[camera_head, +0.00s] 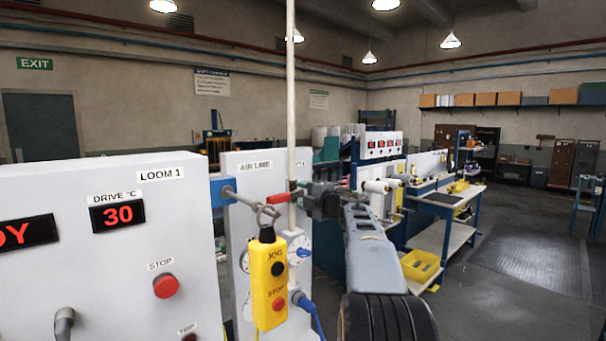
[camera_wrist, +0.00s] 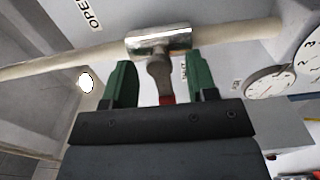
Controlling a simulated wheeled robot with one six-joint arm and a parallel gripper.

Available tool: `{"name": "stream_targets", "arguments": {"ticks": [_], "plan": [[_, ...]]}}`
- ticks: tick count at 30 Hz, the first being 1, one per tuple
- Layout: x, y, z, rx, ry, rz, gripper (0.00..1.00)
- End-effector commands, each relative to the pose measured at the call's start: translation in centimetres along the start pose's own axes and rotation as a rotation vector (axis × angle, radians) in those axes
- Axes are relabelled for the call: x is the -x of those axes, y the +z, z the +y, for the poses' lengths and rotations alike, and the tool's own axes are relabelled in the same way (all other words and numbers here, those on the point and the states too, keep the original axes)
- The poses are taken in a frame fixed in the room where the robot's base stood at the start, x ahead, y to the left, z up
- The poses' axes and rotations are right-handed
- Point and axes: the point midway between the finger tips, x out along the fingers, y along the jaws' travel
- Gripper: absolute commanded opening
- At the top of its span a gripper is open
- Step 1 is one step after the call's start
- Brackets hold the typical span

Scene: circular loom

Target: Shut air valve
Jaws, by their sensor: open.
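The air valve's metal body (camera_wrist: 160,40) sits on the pale pipe (camera_wrist: 238,34) in the wrist view. Its lever (camera_wrist: 160,76) runs from the body down between my fingers, with a red part near the palm. The red part of the lever (camera_head: 278,198) shows beside the upright pipe (camera_head: 290,100) in the head view. My gripper (camera_head: 306,198) is at the pipe, just right of the red part. In the wrist view my gripper's green fingers (camera_wrist: 162,78) are open, one on each side of the lever. Gaps show on both sides; the lever's end is hidden.
An OPEN label (camera_wrist: 87,12) and a partly covered label (camera_wrist: 183,70) are on the panel. Gauges (camera_wrist: 270,82) sit close right. A yellow pendant (camera_head: 268,283) hangs from a hook in front of the AIR LINE panel (camera_head: 240,164). The LOOM 1 cabinet (camera_head: 110,240) stands left.

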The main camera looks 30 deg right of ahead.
Motion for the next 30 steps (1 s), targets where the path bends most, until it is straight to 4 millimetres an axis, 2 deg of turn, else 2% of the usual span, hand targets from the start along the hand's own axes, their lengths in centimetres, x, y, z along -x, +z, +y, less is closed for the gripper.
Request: {"name": "stream_targets", "arguments": {"ticks": [6, 15, 19, 30], "plan": [[0.6, 0.0, 0.0, 0.001, 0.002, 0.0, 0.53], [5.0, 0.0, -0.1, 0.001, 0.002, -0.002, 0.53], [6.3, 0.0, 0.0, 0.001, 0.001, -0.001, 0.53], [7.0, 0.0, 0.0, 0.0, 0.0, 0.0, 0.53]]}}
